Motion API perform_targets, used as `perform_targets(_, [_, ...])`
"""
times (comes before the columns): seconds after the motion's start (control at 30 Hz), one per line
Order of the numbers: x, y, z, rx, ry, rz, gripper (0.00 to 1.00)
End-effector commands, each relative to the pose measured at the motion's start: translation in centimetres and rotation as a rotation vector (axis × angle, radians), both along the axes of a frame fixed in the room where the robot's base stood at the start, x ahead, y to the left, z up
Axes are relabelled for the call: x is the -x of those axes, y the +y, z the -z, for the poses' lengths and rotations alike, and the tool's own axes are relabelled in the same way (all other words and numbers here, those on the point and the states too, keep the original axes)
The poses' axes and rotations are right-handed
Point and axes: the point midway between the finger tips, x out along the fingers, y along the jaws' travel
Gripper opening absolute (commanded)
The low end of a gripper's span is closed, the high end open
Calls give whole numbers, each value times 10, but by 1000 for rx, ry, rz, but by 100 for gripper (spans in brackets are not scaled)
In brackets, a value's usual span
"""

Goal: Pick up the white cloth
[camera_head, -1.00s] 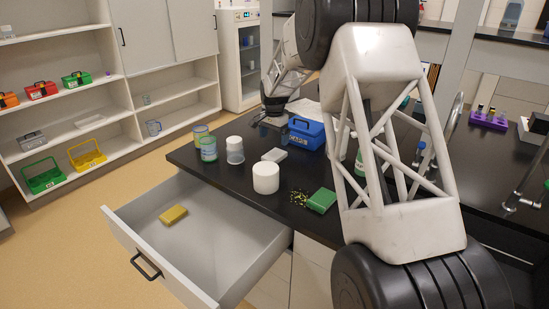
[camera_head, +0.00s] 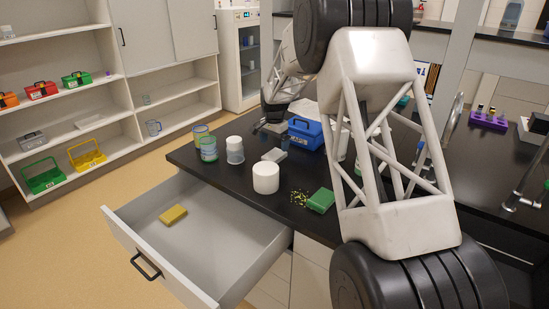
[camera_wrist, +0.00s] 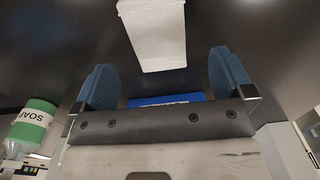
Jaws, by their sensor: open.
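The white cloth (camera_head: 274,154) is a small, pale, folded block lying flat on the black counter, between the white-lidded jar and the blue toolbox. My gripper (camera_head: 270,128) is over the counter just behind the cloth and left of the toolbox, pointing down. In the wrist view its two blue fingers (camera_wrist: 161,62) are wide apart with nothing between them. The cloth is beyond the fingertips, apart from them.
The blue toolbox (camera_head: 306,133) stands close to the right of my gripper. A soap bottle (camera_wrist: 33,125) shows at left in the wrist view. The open drawer (camera_head: 210,225) holds a yellow cloth (camera_head: 173,215).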

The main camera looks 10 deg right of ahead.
Motion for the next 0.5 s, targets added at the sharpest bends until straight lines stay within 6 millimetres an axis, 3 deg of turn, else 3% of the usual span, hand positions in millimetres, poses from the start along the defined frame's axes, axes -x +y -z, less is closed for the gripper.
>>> perform_targets(0.17, [1, 0, 8, 0, 1, 0, 99])
perform_targets(0.5, [2, -1, 44, 0, 1, 0, 99])
